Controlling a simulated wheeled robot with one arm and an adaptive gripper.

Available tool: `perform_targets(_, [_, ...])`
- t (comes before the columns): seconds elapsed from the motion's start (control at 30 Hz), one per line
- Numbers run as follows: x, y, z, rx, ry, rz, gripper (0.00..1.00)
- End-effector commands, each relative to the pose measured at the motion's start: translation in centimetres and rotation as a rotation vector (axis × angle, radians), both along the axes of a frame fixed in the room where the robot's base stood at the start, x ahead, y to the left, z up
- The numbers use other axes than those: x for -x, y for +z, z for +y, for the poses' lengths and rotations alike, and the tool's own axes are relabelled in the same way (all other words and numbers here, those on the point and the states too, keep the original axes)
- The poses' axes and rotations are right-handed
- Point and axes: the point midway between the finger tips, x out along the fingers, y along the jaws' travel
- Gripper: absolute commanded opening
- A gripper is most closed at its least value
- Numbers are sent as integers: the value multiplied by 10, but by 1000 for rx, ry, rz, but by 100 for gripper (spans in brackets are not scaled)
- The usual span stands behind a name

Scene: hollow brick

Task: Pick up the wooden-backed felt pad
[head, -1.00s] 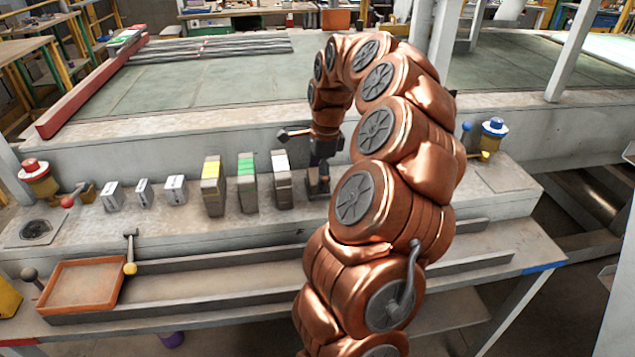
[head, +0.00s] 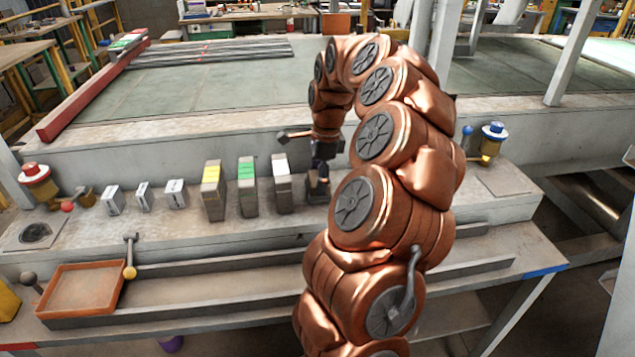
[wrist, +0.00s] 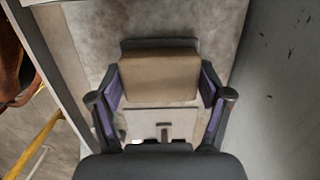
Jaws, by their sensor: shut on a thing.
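The wooden-backed felt pad (wrist: 160,72) shows in the wrist view as a tan block with a dark grey edge along its far side. My gripper (wrist: 161,95) is shut on it, with one purple-padded finger at its left side and one at its right. In the head view my gripper (head: 318,183) points down at the ledge, to the right of the white-topped block. The pad cannot be made out clearly there, and whether it touches the ledge is hard to tell.
Blocks with yellow (head: 212,190), green (head: 247,186) and white (head: 282,183) tops stand left of my gripper. Three small white boxes (head: 143,196) stand farther left. An orange tray (head: 83,314) lies at front left. A blue-capped fixture (head: 492,140) stands at right.

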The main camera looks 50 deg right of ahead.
Motion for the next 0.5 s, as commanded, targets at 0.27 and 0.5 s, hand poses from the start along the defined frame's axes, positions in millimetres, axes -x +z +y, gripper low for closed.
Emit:
perform_targets(0.27, [-2,39,-1,4,-3,-7,39])
perform_targets(0.5, [-1,73,0,2,-1,-2,39])
